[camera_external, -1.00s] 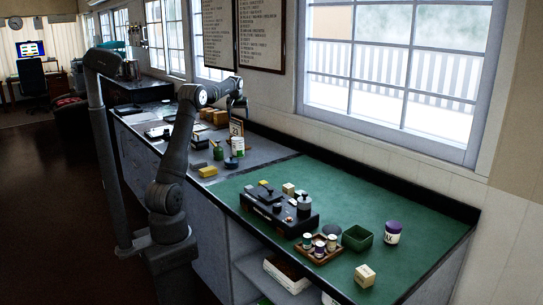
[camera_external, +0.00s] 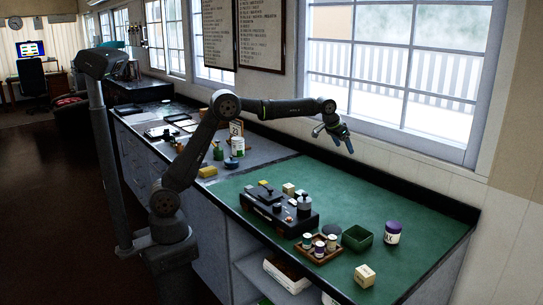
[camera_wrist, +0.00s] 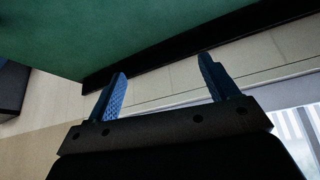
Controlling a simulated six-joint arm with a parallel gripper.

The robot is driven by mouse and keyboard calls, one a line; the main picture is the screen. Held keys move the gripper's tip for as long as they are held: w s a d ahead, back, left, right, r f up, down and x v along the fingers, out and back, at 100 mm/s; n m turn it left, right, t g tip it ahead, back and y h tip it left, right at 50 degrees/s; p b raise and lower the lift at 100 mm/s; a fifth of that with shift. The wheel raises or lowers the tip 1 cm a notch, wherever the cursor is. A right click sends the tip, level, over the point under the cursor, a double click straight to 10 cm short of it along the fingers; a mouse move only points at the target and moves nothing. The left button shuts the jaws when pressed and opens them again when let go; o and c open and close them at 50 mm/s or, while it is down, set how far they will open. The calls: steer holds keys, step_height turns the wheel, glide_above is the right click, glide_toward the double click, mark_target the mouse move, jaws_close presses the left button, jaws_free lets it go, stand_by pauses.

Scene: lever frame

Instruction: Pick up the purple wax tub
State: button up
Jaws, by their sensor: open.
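The purple wax tub (camera_external: 393,232) is a white tub with a purple lid and dark lettering. It stands upright on the green mat at the right end of the counter, beside a green box. My gripper (camera_external: 343,145) is in the air above the back of the green mat, near the window, up and left of the tub and well apart from it. In the wrist view my gripper (camera_wrist: 163,80) shows two blue fingers spread wide with nothing between them. The tub is not in the wrist view.
The open green box (camera_external: 357,238) stands left of the tub. A wooden tray (camera_external: 306,254) with several small jars, a wooden block (camera_external: 364,276) and a black lever device (camera_external: 268,211) are nearby. The green mat (camera_external: 345,192) is clear behind them. The wall and window border the back.

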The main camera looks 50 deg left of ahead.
steer(key=s+d+m+h, duration=0.1)
steer(key=s+d+m, duration=0.1)
steer(key=s+d, duration=0.6)
steer(key=s+d+m+g+h, duration=0.15)
steer(key=s+d, duration=0.25)
steer(key=d, duration=0.8)
steer(key=s+d+m+t+h, duration=0.1)
steer(key=s+d+m, duration=0.2)
steer(key=s+d, duration=0.55)
glide_toward(390, 224)
steer(key=shift+g+y, duration=0.25)
steer(key=x, duration=0.7)
steer(key=shift+w+d, duration=0.2)
steer(key=shift+d, duration=0.1)
steer(key=shift+x, duration=3)
steer(key=shift+s+a+f, duration=0.1)
steer(key=shift+s, duration=0.1)
steer(key=shift+c, duration=0.2)
steer(key=c, duration=1.1)
